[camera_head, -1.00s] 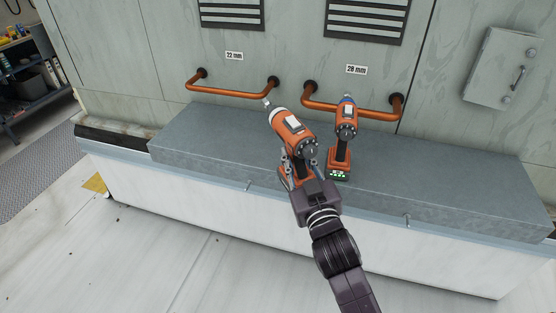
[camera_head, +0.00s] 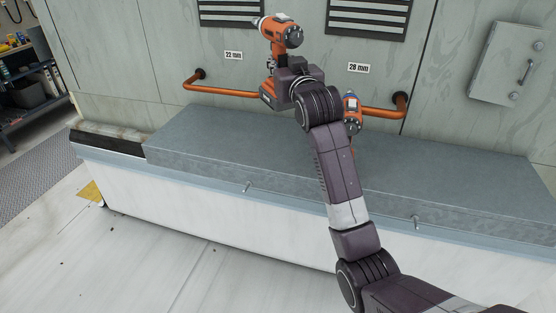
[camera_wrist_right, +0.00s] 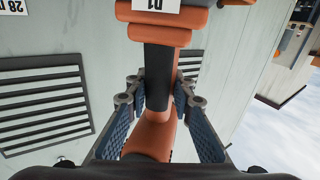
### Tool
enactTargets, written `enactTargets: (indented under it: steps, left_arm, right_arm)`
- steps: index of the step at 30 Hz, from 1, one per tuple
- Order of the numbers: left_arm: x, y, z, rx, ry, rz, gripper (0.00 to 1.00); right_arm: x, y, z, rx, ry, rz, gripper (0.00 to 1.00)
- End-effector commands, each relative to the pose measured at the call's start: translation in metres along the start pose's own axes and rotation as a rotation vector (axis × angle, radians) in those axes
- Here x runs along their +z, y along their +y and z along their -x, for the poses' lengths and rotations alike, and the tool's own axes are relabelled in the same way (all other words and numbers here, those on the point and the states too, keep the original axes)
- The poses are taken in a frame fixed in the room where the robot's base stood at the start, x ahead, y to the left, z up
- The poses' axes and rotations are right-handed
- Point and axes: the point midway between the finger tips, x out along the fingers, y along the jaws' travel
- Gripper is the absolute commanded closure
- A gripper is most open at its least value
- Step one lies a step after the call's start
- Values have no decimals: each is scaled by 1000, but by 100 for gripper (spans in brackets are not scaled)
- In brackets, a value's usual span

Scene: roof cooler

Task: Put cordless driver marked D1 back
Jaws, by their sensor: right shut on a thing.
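My right gripper (camera_head: 276,70) is shut on the handle of an orange and black cordless driver (camera_head: 283,36). It holds the driver raised above the grey ledge, in front of the wall between the two vents. In the right wrist view the driver's label reads D1, upside down, and the blue finger pads stand on both sides of the handle (camera_wrist_right: 158,80). A second orange driver (camera_head: 352,114) stands on the ledge below the 28 mm label, mostly hidden behind my right arm. My left gripper is not in view.
The grey ledge (camera_head: 210,140) is clear to the left and right. An orange pipe handle (camera_head: 215,90) is under the 22 mm label (camera_head: 233,56); another (camera_head: 385,112) is under the 28 mm label (camera_head: 358,68). A grey wall box (camera_head: 505,65) is at the right.

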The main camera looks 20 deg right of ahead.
Motion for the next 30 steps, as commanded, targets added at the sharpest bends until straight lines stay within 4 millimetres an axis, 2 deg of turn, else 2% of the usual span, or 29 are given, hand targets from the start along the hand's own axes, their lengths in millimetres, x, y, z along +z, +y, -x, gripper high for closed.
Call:
enactTargets:
  steps: [1, 4, 8, 11, 25, 30]
  left_arm:
    - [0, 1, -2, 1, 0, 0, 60]
    - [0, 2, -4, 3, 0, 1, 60]
    - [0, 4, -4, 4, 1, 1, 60]
    - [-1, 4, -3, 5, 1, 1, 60]
    - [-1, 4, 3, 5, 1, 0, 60]
    - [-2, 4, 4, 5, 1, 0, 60]
  right_arm:
    - [-12, 1, -1, -1, 15, -3, 100]
    - [-18, 1, -4, -6, 13, -7, 100]
    - [-19, 1, -5, -7, 10, -9, 100]
    - [-10, 1, -5, -8, 8, -9, 100]
    - [91, -5, -4, -7, 6, -8, 100]
    - [120, -7, -4, -8, 9, -10, 100]
